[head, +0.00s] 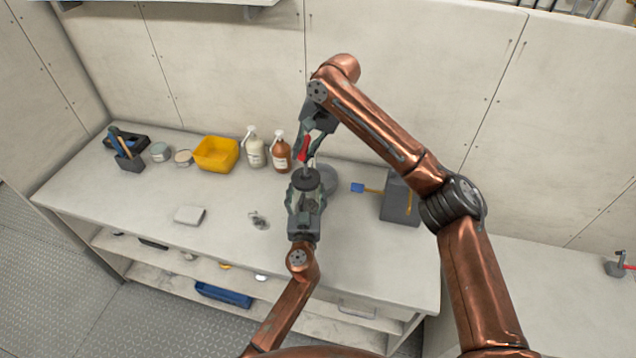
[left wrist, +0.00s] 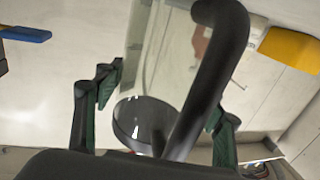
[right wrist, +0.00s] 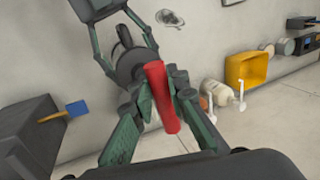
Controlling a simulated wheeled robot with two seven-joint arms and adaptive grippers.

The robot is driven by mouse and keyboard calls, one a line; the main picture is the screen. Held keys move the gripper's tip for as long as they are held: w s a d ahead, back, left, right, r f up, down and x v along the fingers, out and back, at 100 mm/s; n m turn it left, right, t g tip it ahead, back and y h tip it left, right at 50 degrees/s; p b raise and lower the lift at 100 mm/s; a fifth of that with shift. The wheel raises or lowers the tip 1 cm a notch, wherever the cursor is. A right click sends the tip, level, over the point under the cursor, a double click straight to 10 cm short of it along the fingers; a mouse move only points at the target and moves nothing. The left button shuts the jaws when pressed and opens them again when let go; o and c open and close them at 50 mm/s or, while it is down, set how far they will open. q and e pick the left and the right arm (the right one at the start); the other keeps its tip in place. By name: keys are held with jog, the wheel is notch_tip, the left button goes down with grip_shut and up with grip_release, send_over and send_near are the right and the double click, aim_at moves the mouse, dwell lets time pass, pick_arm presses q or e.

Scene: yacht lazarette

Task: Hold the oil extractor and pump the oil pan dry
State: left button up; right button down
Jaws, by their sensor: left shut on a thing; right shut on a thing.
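The oil extractor has a dark round cap (head: 306,180) and a red pump handle (head: 304,148) above it. My left gripper (head: 306,196) is shut around its body from the front. In the left wrist view a clear cylinder and a black curved handle (left wrist: 222,50) show between the fingers. My right gripper (head: 309,138) is above and shut on the red handle, which also shows between its fingers in the right wrist view (right wrist: 160,95). A round grey pan (head: 327,179) lies just behind and right of the extractor, partly hidden. Its oil level cannot be told.
A dark grey box (head: 399,203) and a blue-ended tool (head: 358,188) are to the right. Two pump bottles (head: 254,152) and a yellow bin (head: 215,153) stand at the back left. A pale block (head: 189,215) and a small metal part (head: 259,220) lie at the front left.

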jog(key=shift+f, duration=3.05)
jog(key=c, duration=1.7)
grip_release()
jog(key=shift+c, duration=0.2)
jog(key=shift+r, duration=0.1)
jog(key=shift+r, duration=3.5)
